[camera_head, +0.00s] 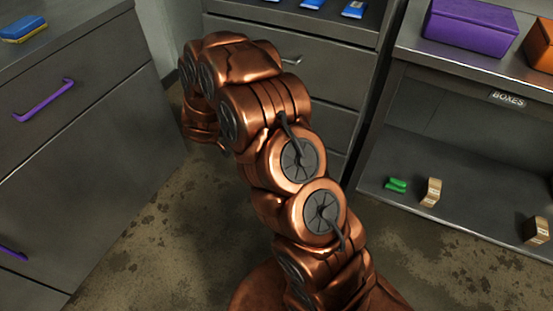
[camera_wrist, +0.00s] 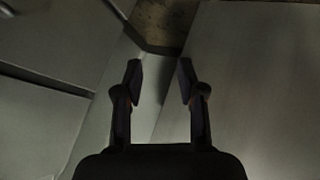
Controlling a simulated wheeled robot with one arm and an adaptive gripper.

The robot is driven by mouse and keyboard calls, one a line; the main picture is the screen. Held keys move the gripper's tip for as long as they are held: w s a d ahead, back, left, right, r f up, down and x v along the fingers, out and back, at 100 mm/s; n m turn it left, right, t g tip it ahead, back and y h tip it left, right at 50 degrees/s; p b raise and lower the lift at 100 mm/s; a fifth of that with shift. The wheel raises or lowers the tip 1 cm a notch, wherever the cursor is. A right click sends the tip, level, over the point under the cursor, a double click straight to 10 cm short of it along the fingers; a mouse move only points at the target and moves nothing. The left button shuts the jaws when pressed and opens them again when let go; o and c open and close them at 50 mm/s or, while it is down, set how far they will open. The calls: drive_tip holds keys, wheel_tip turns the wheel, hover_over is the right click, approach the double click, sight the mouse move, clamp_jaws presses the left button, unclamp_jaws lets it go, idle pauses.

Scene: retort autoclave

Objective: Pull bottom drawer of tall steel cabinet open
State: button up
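A grey steel cabinet with stacked drawers (camera_head: 334,130) stands at the back middle in the head view. A slim metal handle (camera_head: 291,60) shows on one upper drawer. My copper arm covers much of the lower drawers, and no bottom handle shows there. In the wrist view, grey drawer fronts (camera_wrist: 45,125) with a dark seam fill the left side, and part of a dark handle (camera_wrist: 6,10) shows at the top left corner. My gripper (camera_wrist: 161,80) is open, with nothing between its fingers. In the head view its fingers are hidden.
A left cabinet (camera_head: 80,120) with purple handles (camera_head: 43,101) stands close to my arm. A shelf unit (camera_head: 470,65) labelled BOXES stands at the right. A plain grey panel (camera_wrist: 250,90) fills the wrist view's right. Stained floor (camera_head: 160,240) lies open between the units.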

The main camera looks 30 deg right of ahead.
drive_tip(key=s+d+f+n+h+b, duration=0.1)
drive_tip(key=s+d+f+h+b, duration=0.1)
drive_tip(key=d+f+h+b, duration=0.4)
drive_tip(key=s+d+f+n+h+b, duration=0.1)
drive_tip(key=s+d+f+b, duration=0.1)
drive_tip(key=d+f, duration=0.7)
drive_tip(key=s+d+f+n+h+b, duration=0.1)
drive_tip(key=s+d+f+h+b, duration=0.25)
drive_tip(key=d+f, duration=0.45)
drive_tip(key=shift+h, duration=0.25)
drive_tip(key=shift+w+d+f+b, duration=0.3)
drive_tip(key=shift+w+d+f, duration=0.2)
drive_tip(key=shift+w+d, duration=0.25)
drive_tip(key=shift+w+d+f+b, duration=0.25)
drive_tip(key=shift+w+d+f, duration=0.3)
drive_tip(key=shift+w, duration=0.25)
drive_tip(key=shift+w+d+f+b, duration=0.3)
drive_tip(key=shift+w+d+f, duration=0.15)
drive_tip(key=shift+w+d, duration=0.3)
clamp_jaws()
